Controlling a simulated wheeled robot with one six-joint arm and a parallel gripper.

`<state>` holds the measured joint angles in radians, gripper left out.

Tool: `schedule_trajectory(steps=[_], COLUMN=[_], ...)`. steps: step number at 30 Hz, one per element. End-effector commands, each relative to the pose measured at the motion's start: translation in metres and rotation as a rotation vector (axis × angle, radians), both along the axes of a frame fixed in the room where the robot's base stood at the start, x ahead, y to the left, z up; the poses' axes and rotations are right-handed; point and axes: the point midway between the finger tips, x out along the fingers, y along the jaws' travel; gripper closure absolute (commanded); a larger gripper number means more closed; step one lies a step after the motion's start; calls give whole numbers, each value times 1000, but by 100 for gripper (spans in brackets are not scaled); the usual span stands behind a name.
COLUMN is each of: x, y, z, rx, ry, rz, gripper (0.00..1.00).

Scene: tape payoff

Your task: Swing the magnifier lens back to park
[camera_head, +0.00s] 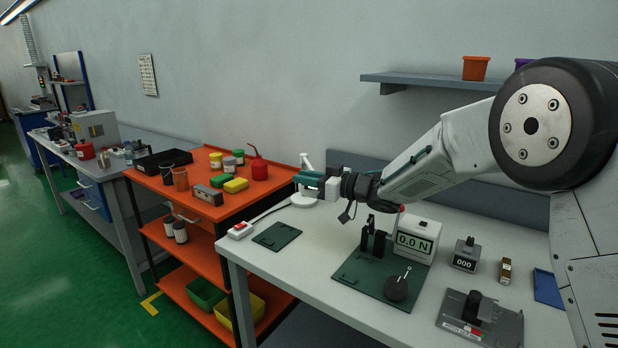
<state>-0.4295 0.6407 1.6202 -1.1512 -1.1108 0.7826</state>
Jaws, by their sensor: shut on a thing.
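The magnifier is a white stand (304,200) with a round base near the back left of the white table. A pale upper part (305,160) rises behind my gripper's fingers. My gripper (306,179), with teal fingers, is level in front of the stand, pointing left, and shut on part of the magnifier. The fingers and wrist hide most of the middle of the stand, and I cannot make out the lens itself.
On the white table (290,284) are a dark green mat (277,236), a fixture plate (362,272) with black clamps, a gauge box (416,240) reading 0.0 N, a counter box (466,254) and a grey plate (492,325). An orange cart (152,183) with several containers stands left.

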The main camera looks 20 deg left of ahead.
Motion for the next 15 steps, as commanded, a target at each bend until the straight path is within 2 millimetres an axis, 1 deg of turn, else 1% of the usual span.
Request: schedule_trajectory(steps=[1,4,5,6,7,15], x=[2,2,2,2,2,1], y=[-1,-1,-1,-1,-1,-1], z=[3,3,3,3,3,2], rx=[3,4,4,4,4,2], ry=[-4,-4,-4,-4,-4,-2], rz=[-4,-5,-5,-5,-5,-3], gripper=[100,100,76,65,59,59])
